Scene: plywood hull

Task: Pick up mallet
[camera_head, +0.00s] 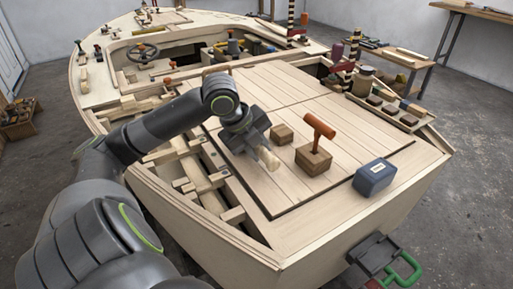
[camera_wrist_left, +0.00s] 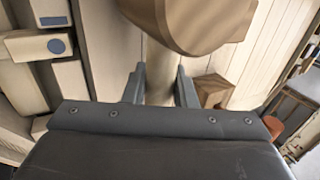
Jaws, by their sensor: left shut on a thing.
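In the left wrist view, a pale handle (camera_wrist_left: 158,85) stands between the fingers of the left gripper (camera_wrist_left: 160,88). A large brown wooden head (camera_wrist_left: 195,22) shows beyond them, cut off by the top edge. My right gripper is not in view.
Trays with jars and blocks (camera_head: 385,108) line the right edge. Open framing (camera_head: 195,175) is left.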

